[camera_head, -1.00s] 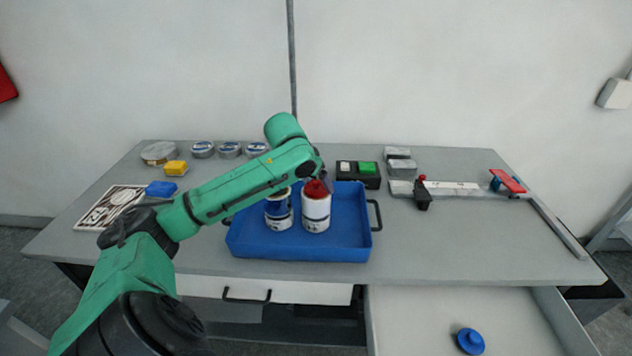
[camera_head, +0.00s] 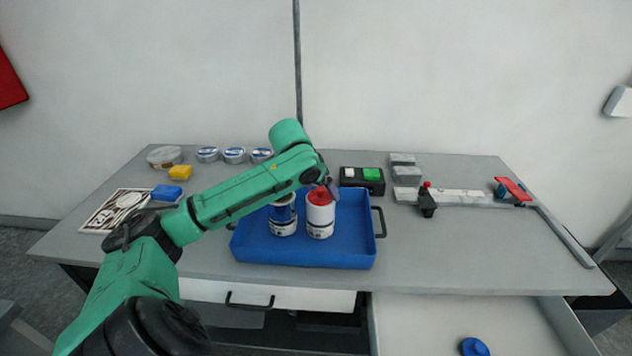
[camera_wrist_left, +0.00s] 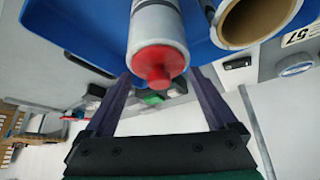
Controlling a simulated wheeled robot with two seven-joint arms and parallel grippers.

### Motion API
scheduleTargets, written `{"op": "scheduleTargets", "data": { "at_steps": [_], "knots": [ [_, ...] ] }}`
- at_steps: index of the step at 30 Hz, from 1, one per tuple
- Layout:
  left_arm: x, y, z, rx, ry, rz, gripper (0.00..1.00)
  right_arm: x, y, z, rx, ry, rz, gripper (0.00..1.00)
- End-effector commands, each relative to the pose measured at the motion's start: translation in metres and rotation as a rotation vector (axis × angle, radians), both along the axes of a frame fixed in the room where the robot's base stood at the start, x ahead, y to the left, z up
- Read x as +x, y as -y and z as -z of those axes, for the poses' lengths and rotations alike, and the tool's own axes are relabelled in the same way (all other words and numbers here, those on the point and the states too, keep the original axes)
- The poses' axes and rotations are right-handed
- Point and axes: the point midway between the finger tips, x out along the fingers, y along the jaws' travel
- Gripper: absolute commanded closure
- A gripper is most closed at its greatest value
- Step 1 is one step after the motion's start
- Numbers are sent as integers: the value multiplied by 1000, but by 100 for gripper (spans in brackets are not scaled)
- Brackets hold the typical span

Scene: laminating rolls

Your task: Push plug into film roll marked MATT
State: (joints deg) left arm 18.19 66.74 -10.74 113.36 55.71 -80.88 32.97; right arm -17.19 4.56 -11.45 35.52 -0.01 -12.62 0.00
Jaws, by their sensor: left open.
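Two film rolls stand upright in the blue tray. The right roll (camera_head: 320,220) is white with a dark band and has a red plug (camera_head: 321,196) at its top. My left gripper (camera_head: 332,187) is open beside the red plug. In the left wrist view the gripper (camera_wrist_left: 160,76) has its fingers apart on both sides of the red plug (camera_wrist_left: 157,66), which sits at the end of the white roll (camera_wrist_left: 157,22). The other roll (camera_wrist_left: 232,35) shows an open brown core. I cannot read the MATT mark.
The blue tray (camera_head: 300,258) has black side handles. Behind it is a black box (camera_head: 362,180) with white and green tops. A trimmer (camera_head: 465,197) lies to the right. A blue plug (camera_head: 475,347) lies in the open drawer (camera_head: 420,322). The table's front right is clear.

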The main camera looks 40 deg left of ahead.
Motion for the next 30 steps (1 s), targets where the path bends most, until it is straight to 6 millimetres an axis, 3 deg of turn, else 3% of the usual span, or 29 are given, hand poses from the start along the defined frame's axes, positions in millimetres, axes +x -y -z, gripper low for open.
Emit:
{"op": "scheduleTargets", "data": {
  "at_steps": [1,5,15,18,30],
  "knots": [
    [-6,2,9,-4,-29,3,0,0,0,2,0,0,0,65],
    [-15,4,-9,1,-21,6,0,0,0,6,0,0,0,65],
    [-61,10,-98,5,5,1,0,0,0,19,0,1,0,65],
    [-71,11,-117,5,7,0,0,0,0,19,0,1,0,65],
    [-77,12,-127,4,8,-1,0,1,0,19,0,1,0,65]
  ]
}}
